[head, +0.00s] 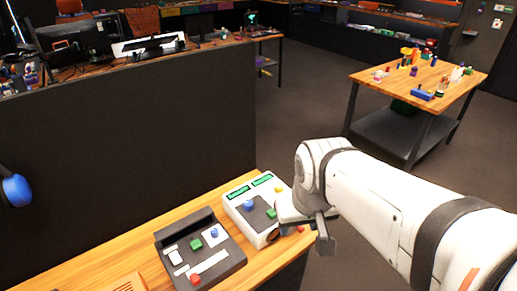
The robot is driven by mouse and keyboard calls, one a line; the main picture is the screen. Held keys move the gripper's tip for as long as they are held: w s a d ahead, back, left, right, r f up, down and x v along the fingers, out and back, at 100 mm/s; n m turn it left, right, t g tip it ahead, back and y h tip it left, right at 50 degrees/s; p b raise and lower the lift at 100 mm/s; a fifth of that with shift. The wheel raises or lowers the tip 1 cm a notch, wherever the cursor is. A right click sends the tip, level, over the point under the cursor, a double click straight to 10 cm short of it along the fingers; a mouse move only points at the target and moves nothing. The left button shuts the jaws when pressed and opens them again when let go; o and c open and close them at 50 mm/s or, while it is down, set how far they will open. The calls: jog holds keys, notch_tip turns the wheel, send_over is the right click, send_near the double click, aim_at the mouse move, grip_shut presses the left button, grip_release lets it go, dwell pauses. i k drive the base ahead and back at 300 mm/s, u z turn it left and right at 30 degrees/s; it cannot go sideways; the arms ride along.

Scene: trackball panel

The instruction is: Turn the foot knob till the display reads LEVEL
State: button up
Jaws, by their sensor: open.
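A white trackball panel (236,213) stands on the wooden bench. It has two small green-lit displays (250,188) whose text is too small to read. A dark inset on top carries a blue part (249,205) and a green part (271,213). A dark brown round knob (273,236) sits low on its near side; it looks like the foot knob. My gripper (322,236) is at the panel's right end, near the bench edge, with dark fingers pointing down. It is open and apart from the round knob.
A black console (217,262) with coloured buttons stands to the left on the bench (110,268). A dark partition (120,150) rises behind the bench. A wooden table (455,91) with small coloured objects stands at the back right, with open floor between.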

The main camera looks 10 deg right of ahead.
aim_at(279, 186)
jog(key=z, duration=0.75)
jog(key=k, duration=0.9)
jog(key=u, duration=0.4)
jog(key=i, duration=0.5)
jog(key=u, duration=0.05)
